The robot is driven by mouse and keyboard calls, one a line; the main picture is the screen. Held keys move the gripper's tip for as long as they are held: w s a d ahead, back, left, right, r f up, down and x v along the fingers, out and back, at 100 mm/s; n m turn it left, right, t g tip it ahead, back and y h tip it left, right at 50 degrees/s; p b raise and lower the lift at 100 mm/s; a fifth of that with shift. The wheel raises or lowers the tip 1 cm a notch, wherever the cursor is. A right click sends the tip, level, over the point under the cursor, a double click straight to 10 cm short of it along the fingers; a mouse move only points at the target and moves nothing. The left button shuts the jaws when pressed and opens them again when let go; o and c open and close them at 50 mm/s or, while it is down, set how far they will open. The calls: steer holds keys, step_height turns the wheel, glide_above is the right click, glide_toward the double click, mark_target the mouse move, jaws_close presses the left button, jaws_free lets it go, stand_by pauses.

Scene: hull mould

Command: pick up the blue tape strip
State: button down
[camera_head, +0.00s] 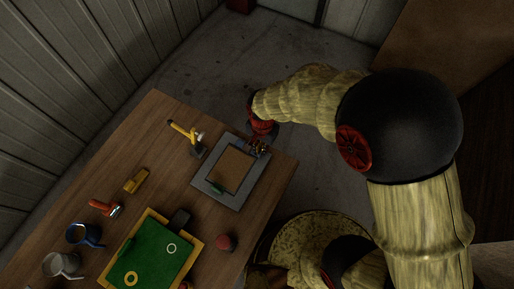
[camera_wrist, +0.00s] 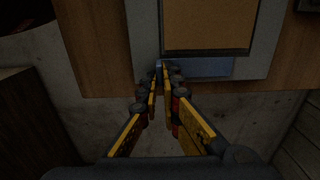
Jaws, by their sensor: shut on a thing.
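The blue tape strip (camera_wrist: 208,68) shows in the wrist view as a dim blue band along the near edge of the grey frame, just right of my fingertips. My gripper (camera_wrist: 162,67) has its yellow and black fingers close together at the strip's left end, over the frame's edge. It is shut on the strip, though the fingers hide the pinched part.
The grey frame holds a brown panel (camera_head: 232,169) and lies on the wooden table (camera_head: 150,120). A small green piece (camera_head: 216,189), a yellow-handled tool (camera_head: 184,131), a red ball (camera_head: 226,242) and a green mat (camera_head: 150,255) are nearby. Mugs stand at the left.

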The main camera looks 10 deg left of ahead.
steer(key=shift+r, duration=0.55)
step_height(320, 180, up, 2)
steer(key=shift+r+p, duration=0.25)
steer(key=shift+p, duration=0.45)
steer(key=s+a+r+p, duration=0.1)
steer(key=s+r+p, duration=0.3)
steer(key=s+r, duration=0.6)
steer(key=s, duration=0.4)
steer(key=shift+a, duration=0.2)
steer(key=shift+r+p, duration=1.75)
steer(key=shift+r, duration=0.5)
steer(key=shift+r+p, duration=1.95)
steer(key=shift+r, duration=0.5)
